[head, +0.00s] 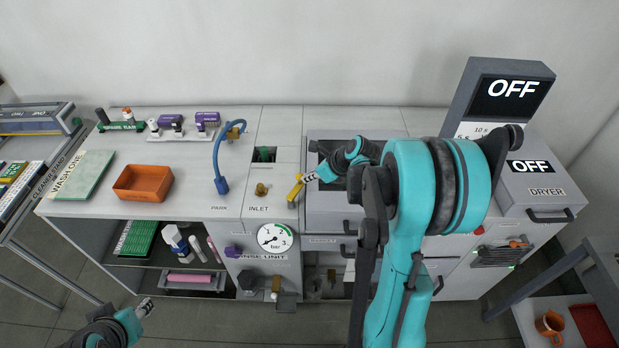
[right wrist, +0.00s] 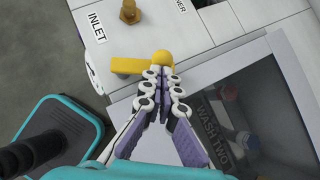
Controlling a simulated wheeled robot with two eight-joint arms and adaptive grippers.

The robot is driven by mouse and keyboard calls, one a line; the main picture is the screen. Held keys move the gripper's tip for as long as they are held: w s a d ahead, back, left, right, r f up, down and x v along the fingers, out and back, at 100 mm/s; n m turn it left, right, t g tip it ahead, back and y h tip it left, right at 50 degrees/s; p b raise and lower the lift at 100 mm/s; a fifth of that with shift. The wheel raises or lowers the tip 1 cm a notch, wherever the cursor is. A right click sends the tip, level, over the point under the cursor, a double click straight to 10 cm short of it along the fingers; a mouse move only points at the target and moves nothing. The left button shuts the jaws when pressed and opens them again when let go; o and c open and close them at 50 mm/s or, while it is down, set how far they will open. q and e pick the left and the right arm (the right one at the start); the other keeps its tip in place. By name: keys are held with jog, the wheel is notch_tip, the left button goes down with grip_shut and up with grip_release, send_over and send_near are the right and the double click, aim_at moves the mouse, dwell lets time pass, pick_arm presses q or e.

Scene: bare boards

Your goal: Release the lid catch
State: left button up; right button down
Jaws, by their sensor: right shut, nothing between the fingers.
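The lid catch is a yellow lever (head: 294,191) at the left edge of the grey lidded unit (head: 325,215), right of the INLET label. In the right wrist view the yellow lever (right wrist: 130,66) lies sideways, with a round yellow knob at its right end. My right gripper (head: 306,178) is shut and empty, its fingertips (right wrist: 166,74) at the knob; whether they touch it I cannot tell. The lid's dark window (right wrist: 245,105) shows a WASH TWO plate beneath. My left gripper (head: 146,307) is low at the left, away from the counter; its jaws are too small to judge.
A brass fitting (head: 261,189) and a blue hose (head: 220,160) stand left of the catch. A pressure gauge (head: 275,237) is on the front below. An orange tray (head: 143,183) sits on the left counter. The dryer (head: 540,185) is at the right. My right arm hides much of the lidded unit.

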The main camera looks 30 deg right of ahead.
jog(key=shift+w+n+y, duration=0.3)
jog(key=shift+n+y, duration=0.1)
jog(key=shift+n, duration=0.2)
jog(key=shift+w+a+n+g+y+b, duration=0.1)
jog(key=shift+w+n+g+y+b, duration=0.5)
jog(key=shift+n, duration=0.6)
jog(key=shift+w+a, duration=0.15)
jog(key=shift+w, duration=0.4)
